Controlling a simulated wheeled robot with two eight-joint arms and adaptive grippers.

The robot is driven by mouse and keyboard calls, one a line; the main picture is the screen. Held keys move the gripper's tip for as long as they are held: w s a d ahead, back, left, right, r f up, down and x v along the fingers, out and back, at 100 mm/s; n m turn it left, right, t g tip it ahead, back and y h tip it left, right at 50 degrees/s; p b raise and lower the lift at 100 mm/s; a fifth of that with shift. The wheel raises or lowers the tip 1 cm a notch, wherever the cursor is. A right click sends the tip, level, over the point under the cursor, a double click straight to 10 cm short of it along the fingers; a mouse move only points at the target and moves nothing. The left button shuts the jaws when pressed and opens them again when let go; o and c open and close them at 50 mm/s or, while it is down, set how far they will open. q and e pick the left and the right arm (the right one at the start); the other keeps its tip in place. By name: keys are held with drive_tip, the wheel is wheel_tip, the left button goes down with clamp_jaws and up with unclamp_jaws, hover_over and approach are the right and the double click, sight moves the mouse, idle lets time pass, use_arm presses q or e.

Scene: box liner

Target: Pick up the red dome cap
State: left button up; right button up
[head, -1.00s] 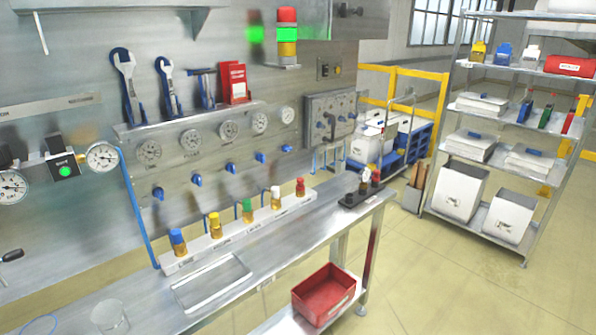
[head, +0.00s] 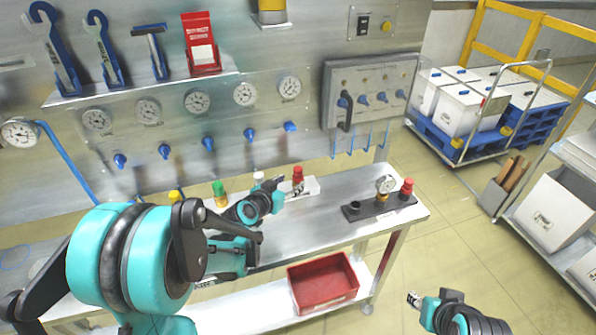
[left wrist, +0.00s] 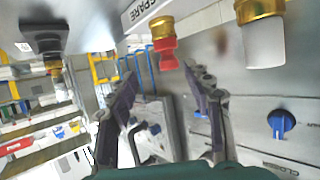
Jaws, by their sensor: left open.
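In the head view, a red cap (head: 298,175) tops the item at the right end of the pale rack. It also shows in the left wrist view, a red cap (left wrist: 167,59) on a gold fitting, near a label reading SPARE. My left gripper (head: 288,190) is open at the right end of the rack, close to that cap. In the left wrist view the cap appears in line with the gap between the open fingers (left wrist: 160,78), with no contact visible. My right gripper (head: 414,299) is low at the lower right, away from the bench; its fingers are too small to judge.
A second red-topped piece (head: 406,186) stands on a black block (head: 368,210) with a gauge. A white cap (left wrist: 265,45) is beside the red one on the rack. Green (head: 219,188) and yellow (head: 174,196) caps are farther left. A red bin (head: 323,283) sits below the bench.

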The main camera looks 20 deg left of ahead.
sight(296, 172)
use_arm(q)
drive_tip(key=shift+w+a+f, duration=0.1)
drive_tip(key=shift+w+a, duration=0.05)
drive_tip(key=shift+w, duration=0.25)
drive_tip(key=shift+w+a+f, duration=0.1)
drive_tip(key=shift+w, duration=0.3)
drive_tip(key=shift+b+x, duration=0.3)
drive_tip(key=shift+x, duration=0.5)
drive_tip(key=x, duration=0.2)
drive_tip(key=b+x, duration=0.1)
drive_tip(key=r+x, duration=0.1)
drive_tip(key=x, duration=0.1)
drive_tip(key=shift+w+a+f+b, duration=0.2)
drive_tip(key=shift+w+b, duration=0.2)
drive_tip(key=shift+w, duration=0.15)
drive_tip(key=shift+r, duration=0.1)
drive_tip(key=shift+c, duration=0.3)
drive_tip(key=shift+s, duration=0.1)
drive_tip(key=c, duration=1)
